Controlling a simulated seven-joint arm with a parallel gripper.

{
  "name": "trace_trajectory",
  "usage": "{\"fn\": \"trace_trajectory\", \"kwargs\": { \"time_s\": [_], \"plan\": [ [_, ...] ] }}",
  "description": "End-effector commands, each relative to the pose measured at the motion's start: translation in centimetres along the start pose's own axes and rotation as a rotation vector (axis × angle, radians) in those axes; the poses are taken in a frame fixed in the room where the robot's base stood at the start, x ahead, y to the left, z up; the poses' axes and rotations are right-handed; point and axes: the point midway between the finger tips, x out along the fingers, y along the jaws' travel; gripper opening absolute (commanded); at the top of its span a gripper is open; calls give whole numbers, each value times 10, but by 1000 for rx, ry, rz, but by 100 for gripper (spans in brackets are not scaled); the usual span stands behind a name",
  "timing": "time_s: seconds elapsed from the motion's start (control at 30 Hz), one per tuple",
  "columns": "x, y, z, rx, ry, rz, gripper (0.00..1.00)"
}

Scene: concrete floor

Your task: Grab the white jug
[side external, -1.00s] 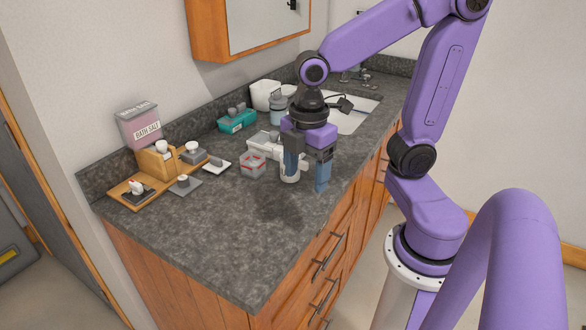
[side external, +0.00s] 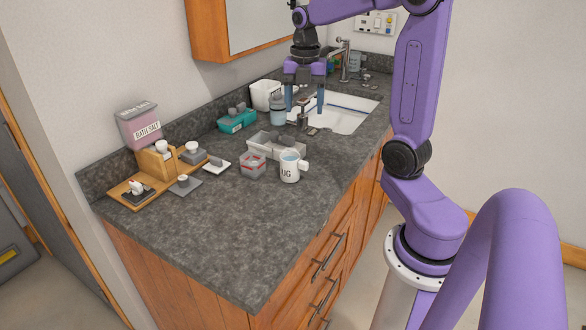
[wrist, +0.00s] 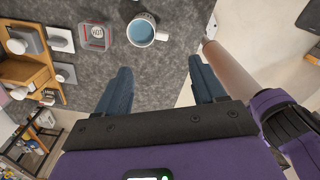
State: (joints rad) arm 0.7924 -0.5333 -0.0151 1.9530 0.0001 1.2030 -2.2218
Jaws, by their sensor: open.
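The white jug (side external: 289,168) stands upright on the grey counter, with letters ending in "UG" on its side and its handle to the right. The wrist view shows the jug (wrist: 142,31) from above, with a blue inside. My gripper (side external: 304,107) is open, fingers pointing down, raised behind the jug near the sink. It is apart from the jug. In the wrist view the open fingers (wrist: 158,66) show with the jug beyond their tips. A small metallic item shows between the fingers in the side view; I cannot tell its depth.
A clear red-marked container (side external: 252,165) stands left of the jug, with a pale tray (side external: 262,146) close behind. A grey-blue bottle (side external: 278,110), a teal box (side external: 237,121) and the sink (side external: 345,115) are farther back. The front counter (side external: 235,235) is clear.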

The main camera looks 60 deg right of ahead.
Motion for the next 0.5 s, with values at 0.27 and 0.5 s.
{"fn": "trace_trajectory", "kwargs": {
  "time_s": [0.27, 0.5],
  "plan": [
    [48, -1, -1, -2, 5, -6, 69],
    [92, -1, -1, -1, 4, -6, 69]
  ]
}}
